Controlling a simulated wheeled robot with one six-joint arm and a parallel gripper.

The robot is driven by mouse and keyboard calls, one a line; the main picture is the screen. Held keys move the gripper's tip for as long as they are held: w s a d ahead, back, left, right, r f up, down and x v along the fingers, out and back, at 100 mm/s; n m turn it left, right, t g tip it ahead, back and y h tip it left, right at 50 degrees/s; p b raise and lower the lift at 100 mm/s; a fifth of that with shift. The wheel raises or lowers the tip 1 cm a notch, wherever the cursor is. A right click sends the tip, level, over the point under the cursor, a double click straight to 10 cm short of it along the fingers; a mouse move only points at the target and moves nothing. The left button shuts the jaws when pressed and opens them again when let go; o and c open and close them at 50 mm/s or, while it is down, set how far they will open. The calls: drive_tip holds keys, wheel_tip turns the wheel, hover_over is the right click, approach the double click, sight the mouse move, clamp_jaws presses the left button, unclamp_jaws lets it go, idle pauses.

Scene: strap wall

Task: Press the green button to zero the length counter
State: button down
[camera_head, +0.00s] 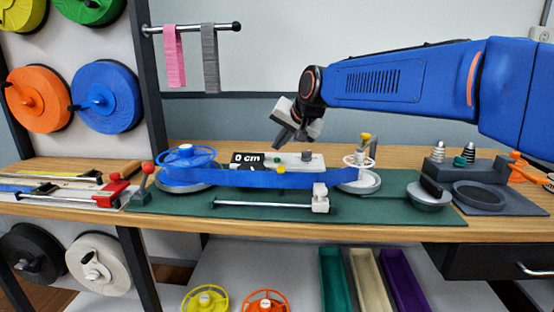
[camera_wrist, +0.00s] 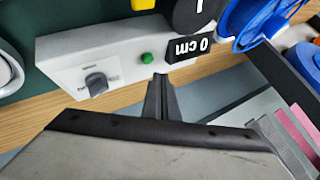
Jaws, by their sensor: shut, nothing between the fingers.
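The green button (camera_wrist: 147,58) is on the white counter box (camera_wrist: 120,68), beside a dark knob (camera_wrist: 96,84). In the head view the button (camera_head: 277,159) is small, just right of the black display (camera_head: 247,159), which reads "0 cm". The display shows upside down in the wrist view (camera_wrist: 189,47). My gripper (camera_wrist: 161,78) is shut and empty, its fingertips close to the button. In the head view my gripper (camera_head: 278,143) points down above the box; a gap to the button seems to remain, but contact is hard to judge.
A blue strap (camera_head: 260,179) runs in front of the box between the blue reel (camera_head: 185,155) and the right reel (camera_head: 360,181). A yellow part (camera_head: 282,169) is at the box front. Pink (camera_head: 174,58) and grey straps (camera_head: 210,60) hang behind.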

sight(280, 163)
drive_tip(key=shift+r, duration=2.05)
drive_tip(key=shift+s, duration=0.1)
